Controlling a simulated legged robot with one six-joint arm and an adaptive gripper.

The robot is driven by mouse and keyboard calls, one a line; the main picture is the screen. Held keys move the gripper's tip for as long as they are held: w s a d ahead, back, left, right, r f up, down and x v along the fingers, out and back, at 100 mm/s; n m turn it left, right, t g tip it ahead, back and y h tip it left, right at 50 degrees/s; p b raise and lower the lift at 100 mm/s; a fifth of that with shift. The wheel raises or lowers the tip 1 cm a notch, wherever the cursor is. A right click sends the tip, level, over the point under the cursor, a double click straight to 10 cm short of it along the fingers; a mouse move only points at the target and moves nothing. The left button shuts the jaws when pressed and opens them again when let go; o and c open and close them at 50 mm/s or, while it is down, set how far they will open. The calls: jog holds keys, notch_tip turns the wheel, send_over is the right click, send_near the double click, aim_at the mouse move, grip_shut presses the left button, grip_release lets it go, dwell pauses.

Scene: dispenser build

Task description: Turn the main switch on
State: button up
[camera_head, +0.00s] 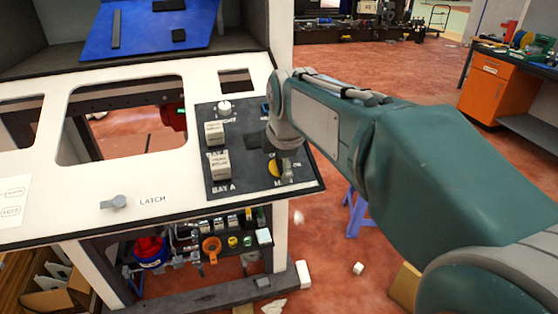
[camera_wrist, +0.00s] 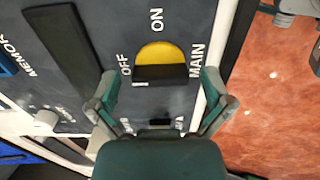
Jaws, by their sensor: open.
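The main switch (camera_wrist: 160,54) is a yellow round base with a dark bar handle across its lower part. In the wrist view the bar lies crosswise, with OFF printed to its left, ON above and MAIN to its right. In the head view only part of the yellow base (camera_head: 273,168) shows at the right end of the dark control panel (camera_head: 230,187). My gripper (camera_wrist: 158,84) is open, with one finger on each side of the switch and a visible gap to the bar on both sides.
Two pale rocker switches, the upper (camera_head: 214,133) and the lower (camera_head: 220,165), and a round white knob (camera_head: 224,107) sit left on the panel. A grey latch (camera_head: 113,202) is on the white console front. An orange cabinet (camera_head: 485,95) stands far right.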

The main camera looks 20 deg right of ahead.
jog(key=c, duration=1.1)
jog(key=m, duration=0.4)
jog(key=shift+m, duration=0.3)
jog(key=m, duration=0.4)
jog(key=shift+f+m, duration=0.1)
jog(key=shift+m, duration=0.2)
jog(key=m, duration=0.4)
jog(key=shift+s+m, duration=0.1)
jog(key=shift+m, duration=2.3)
jog(key=shift+f, duration=0.1)
